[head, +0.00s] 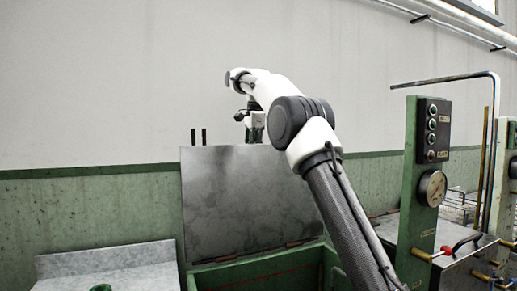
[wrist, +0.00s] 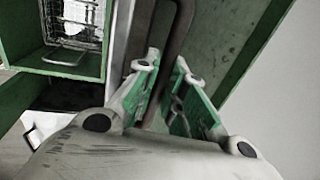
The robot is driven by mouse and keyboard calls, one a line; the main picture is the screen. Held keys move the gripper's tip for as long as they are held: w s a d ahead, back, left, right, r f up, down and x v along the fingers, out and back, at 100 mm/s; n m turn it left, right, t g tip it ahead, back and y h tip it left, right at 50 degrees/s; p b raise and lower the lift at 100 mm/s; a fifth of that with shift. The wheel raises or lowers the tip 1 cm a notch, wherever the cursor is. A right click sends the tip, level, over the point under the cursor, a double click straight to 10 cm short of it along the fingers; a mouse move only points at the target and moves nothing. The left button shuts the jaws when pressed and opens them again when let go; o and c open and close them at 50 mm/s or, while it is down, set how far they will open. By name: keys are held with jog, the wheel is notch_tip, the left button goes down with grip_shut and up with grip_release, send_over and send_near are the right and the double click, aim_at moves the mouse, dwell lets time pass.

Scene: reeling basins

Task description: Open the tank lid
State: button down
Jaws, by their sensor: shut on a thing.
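The tank lid (head: 235,205) is a grey, stained metal panel standing steeply raised, with its lower edge at the green tank (head: 262,268). The tank's opening shows below it. My gripper (head: 254,128) is at the lid's upper edge, partly hidden behind it. In the wrist view, my gripper (wrist: 168,75) has its green-padded fingers closed around a dark bar-shaped handle (wrist: 181,25).
A green post with a gauge (head: 432,188) and a switch box (head: 433,130) stands right of my arm. A grey metal top (head: 105,265) lies at left. A wire basket (wrist: 75,22) shows in the wrist view. The wall behind is bare.

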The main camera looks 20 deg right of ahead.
jog(key=shift+w+d+f, duration=0.1)
jog(key=shift+w+f, duration=0.05)
jog(key=shift+w, duration=0.9)
jog(key=c, duration=1.5)
grip_release()
